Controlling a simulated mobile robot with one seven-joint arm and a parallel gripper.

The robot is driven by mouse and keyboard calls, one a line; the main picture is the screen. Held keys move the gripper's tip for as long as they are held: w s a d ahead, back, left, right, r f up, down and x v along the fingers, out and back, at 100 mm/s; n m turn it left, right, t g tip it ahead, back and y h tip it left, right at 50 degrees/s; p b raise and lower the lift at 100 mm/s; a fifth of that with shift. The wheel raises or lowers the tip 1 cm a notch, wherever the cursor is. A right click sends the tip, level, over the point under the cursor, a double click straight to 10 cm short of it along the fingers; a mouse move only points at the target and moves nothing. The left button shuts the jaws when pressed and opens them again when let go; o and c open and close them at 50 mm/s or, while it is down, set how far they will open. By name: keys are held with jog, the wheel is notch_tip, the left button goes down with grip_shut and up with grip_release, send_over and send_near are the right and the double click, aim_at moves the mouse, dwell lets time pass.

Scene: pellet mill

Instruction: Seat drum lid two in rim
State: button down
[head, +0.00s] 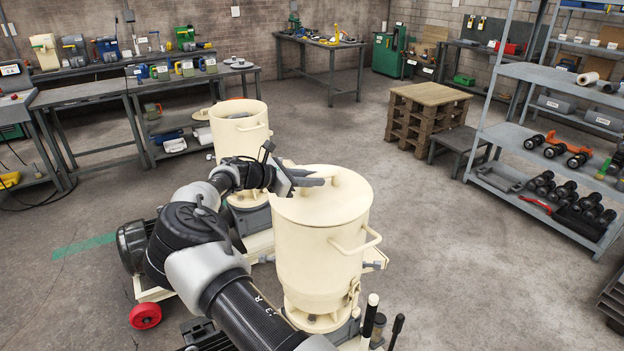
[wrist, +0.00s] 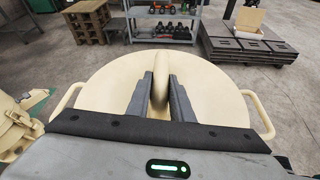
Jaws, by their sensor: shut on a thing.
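The cream drum lid (head: 300,207) is a round disc with a raised handle (head: 345,178). It covers the top of the near cream drum (head: 318,262) and looks about level; I cannot tell whether it sits fully inside the rim. My gripper (head: 312,181) reaches in from the left at the handle. In the wrist view, the lid (wrist: 106,90) fills the middle, and my gripper (wrist: 161,88) has one dark finger on each side of the handle (wrist: 161,66), closed on it. The drum's side handles stick out beyond the lid's edge. The lid hides the drum's inside.
A second cream drum (head: 239,128) with an open top stands behind. A pallet stack (head: 425,115) and a grey shelf rack (head: 545,140) stand to the right. Benches line the back left. Upright levers (head: 371,318) stand by the near drum's base. The floor on the right is clear.

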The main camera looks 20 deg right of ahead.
jog(key=shift+f, duration=0.15)
jog(key=shift+f, duration=0.15)
dwell(0.8)
jog(key=c, duration=1.5)
grip_release()
jog(key=shift+o, duration=1.4)
jog(key=shift+f, duration=0.35)
jog(key=o, duration=0.3)
jog(key=shift+r, duration=0.1)
jog(key=shift+a, duration=0.1)
